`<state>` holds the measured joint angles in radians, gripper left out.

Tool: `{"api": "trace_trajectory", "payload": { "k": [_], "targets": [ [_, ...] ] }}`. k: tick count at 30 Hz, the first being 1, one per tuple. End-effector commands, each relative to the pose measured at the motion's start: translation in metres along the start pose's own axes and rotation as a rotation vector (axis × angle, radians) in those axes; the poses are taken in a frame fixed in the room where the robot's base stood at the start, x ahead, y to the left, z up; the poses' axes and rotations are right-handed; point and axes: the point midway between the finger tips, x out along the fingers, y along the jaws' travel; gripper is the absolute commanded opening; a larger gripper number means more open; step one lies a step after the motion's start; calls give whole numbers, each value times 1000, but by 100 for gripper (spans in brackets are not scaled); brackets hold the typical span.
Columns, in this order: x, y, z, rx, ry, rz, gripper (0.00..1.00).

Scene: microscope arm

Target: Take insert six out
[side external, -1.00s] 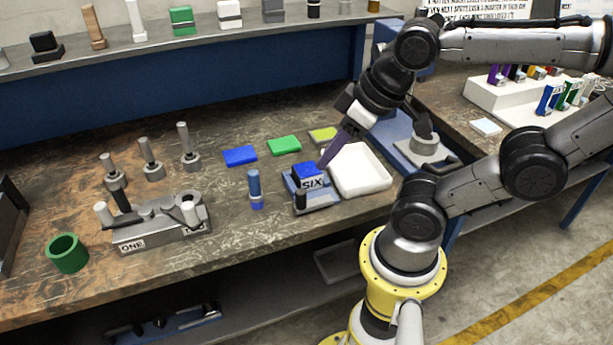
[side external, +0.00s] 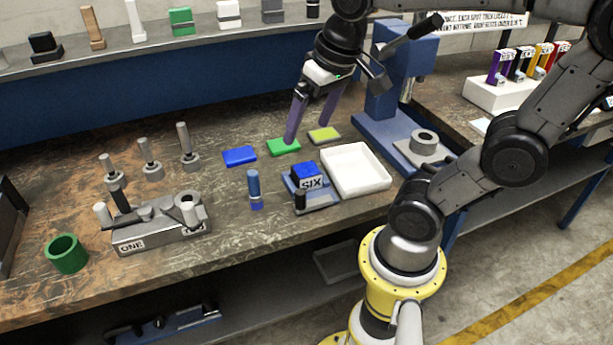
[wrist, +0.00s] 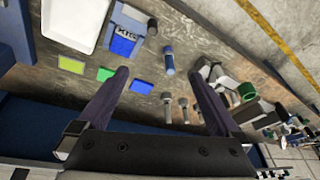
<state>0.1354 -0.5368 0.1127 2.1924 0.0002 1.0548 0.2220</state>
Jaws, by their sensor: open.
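Insert six is a blue block (side external: 307,176) seated in a blue-grey holder labelled SIX (side external: 318,200) near the bench's front edge. In the wrist view the blue block (wrist: 122,46) and the holder (wrist: 128,18) show at the top. My gripper (side external: 308,133) is open and empty, with its purple fingers apart. It is above and behind the holder, over the green and yellow-green pads.
A white tray (side external: 382,188) stands right of the holder, and a blue cylinder (side external: 254,185) stands to its left. Blue (side external: 239,156), green (side external: 284,146) and yellow-green (side external: 324,135) pads lie behind. A blue press (side external: 384,90) rises at the right. A grey fixture labelled ONE (side external: 150,236) is at left.

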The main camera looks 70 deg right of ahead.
Motion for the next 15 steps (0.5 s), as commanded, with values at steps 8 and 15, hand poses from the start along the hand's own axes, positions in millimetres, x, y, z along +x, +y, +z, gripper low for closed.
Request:
{"api": "trace_trajectory", "payload": {
  "k": [8, 15],
  "targets": [
    [49, 58, -64, 331, -220, 111, 100],
    [75, 88, -65, 426, -295, 136, 100]
  ]
}}
